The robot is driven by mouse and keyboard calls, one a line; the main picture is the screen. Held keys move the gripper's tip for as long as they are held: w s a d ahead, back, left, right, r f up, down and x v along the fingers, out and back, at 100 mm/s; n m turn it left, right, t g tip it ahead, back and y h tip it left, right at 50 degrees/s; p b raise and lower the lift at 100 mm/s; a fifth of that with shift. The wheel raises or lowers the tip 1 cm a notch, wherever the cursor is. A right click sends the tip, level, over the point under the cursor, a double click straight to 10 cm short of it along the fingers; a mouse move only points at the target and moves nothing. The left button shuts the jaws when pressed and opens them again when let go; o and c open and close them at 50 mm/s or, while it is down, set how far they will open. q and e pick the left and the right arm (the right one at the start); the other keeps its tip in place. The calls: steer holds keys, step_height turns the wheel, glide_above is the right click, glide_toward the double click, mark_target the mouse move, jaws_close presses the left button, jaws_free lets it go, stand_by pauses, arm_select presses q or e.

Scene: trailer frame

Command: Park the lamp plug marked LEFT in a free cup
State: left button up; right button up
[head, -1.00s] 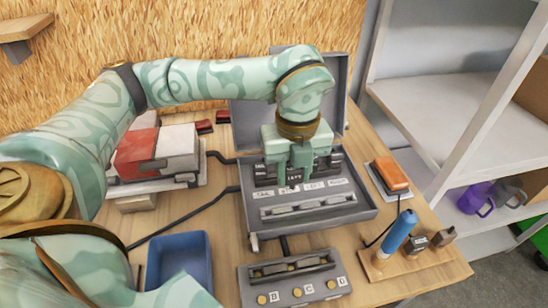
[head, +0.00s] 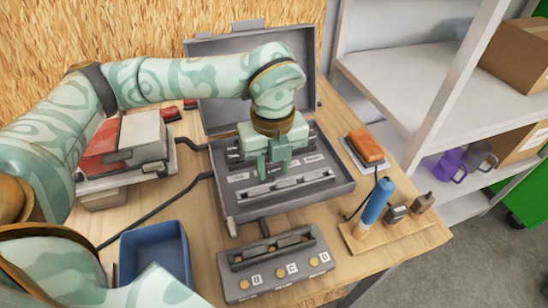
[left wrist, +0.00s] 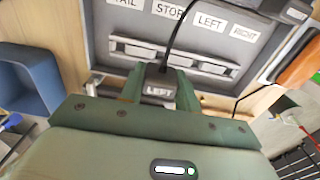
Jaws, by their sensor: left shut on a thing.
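My left gripper (head: 268,172) is over the open grey case (head: 338,190). In the left wrist view, its fingers (left wrist: 160,90) are shut on a dark plug marked LEFT (left wrist: 158,91). A black cable runs from the plug up past the case's label row, which reads TAIL, STOP, LEFT and RIGHT. The plug appears in front of the case's slotted rail (head: 290,187). A grey block (head: 278,278) with letters B, C, D and gold discs stands in front of the case; its recesses are too small to read clearly. My right gripper is not in view.
A blue bin (head: 152,250) stands front left. A red and white lamp unit (head: 125,140) is at the left, with dark cables to the case. An orange lamp (head: 366,147) and a wooden stand with a blue-handled tool (head: 376,203) are at the right. White shelves stand beyond.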

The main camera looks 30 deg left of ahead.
mark_target(273, 175)
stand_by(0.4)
arm_select(q)
steer(key=shift+f, duration=0.4)
steer(key=shift+f, duration=0.15)
steer(key=shift+f+b, duration=0.3)
steer(key=shift+f, duration=0.1)
stand_by(0.3)
steer(key=shift+f, duration=0.6)
steer(key=shift+f+b, duration=0.4)
steer(key=shift+f, duration=0.1)
stand_by(0.3)
